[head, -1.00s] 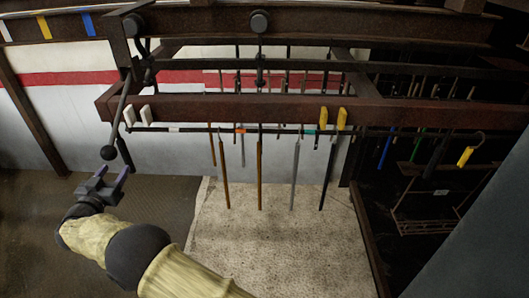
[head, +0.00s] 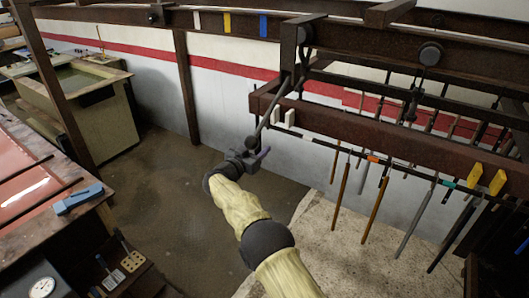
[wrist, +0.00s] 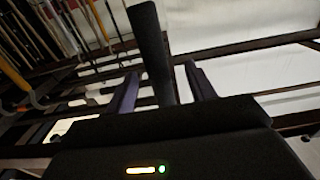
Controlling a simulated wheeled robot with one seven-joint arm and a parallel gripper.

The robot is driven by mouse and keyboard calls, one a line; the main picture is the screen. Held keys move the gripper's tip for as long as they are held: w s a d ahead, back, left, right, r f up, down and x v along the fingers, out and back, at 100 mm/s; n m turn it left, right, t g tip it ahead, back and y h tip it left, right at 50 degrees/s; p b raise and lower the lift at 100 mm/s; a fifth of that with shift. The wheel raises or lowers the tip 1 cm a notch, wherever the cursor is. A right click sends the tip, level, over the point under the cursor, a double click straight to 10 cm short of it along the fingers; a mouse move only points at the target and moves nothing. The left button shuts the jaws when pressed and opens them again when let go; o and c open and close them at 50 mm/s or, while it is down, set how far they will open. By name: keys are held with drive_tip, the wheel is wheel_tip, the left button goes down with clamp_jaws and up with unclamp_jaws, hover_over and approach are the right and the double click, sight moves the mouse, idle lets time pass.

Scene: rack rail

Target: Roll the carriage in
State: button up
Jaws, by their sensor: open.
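The carriage (head: 370,138) is a rusty beam hung by rollers from the overhead rail (head: 370,40). Coloured rods hang on a bar beneath it. In the wrist view the dark handle (wrist: 150,45) stands between the two purple fingers of my gripper (wrist: 160,85), which are apart. Whether a finger touches the handle cannot be told.
White (head: 197,21), yellow (head: 227,22) and blue (head: 263,26) tags mark the rail to the left. A greenish tank (head: 105,120) stands at the left back, and a bench with a blue block (head: 78,198) at the left front. The floor between (head: 165,185) is clear.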

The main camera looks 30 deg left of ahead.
drive_tip(key=shift+w, duration=0.6)
drive_tip(key=shift+d, duration=0.1)
drive_tip(key=shift+s+r, duration=0.1)
drive_tip(key=shift+s, duration=0.1)
drive_tip(key=c, duration=0.6)
clamp_jaws()
drive_tip(key=shift+w+d, duration=0.1)
drive_tip(key=shift+d, duration=0.05)
